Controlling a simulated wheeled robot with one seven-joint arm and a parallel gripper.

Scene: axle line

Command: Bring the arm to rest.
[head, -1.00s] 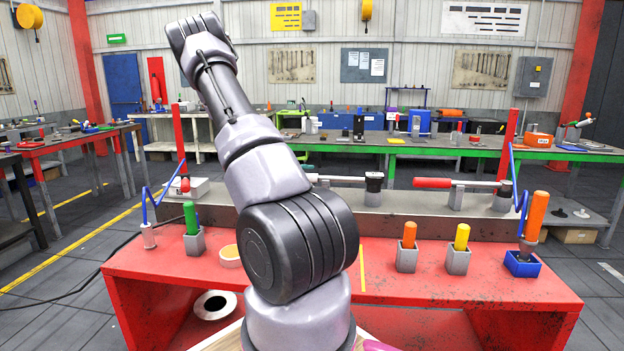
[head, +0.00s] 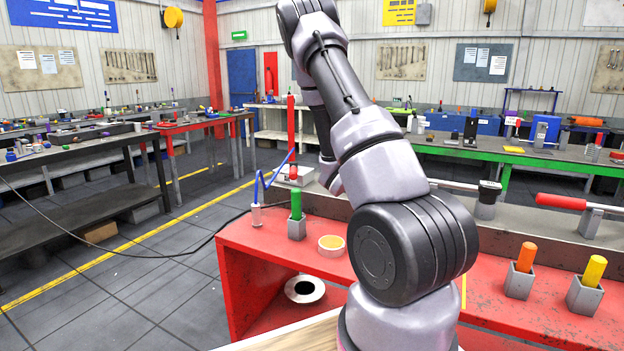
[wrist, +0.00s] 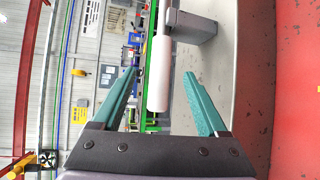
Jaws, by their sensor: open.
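My arm (head: 370,150) rises from the lower middle of the head view, bends at the top left and comes down again behind itself. My gripper (wrist: 160,76) shows in the wrist view with its two teal fingers wide apart. A pale cylinder (wrist: 159,75) on a grey body appears between the fingers in the picture. I cannot tell how far beyond the fingertips it is. Nothing is held. In the head view my gripper is hidden or hard to make out behind the arm.
A red bench (head: 262,240) lies in front of me. Open floor (head: 150,290) lies to the left.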

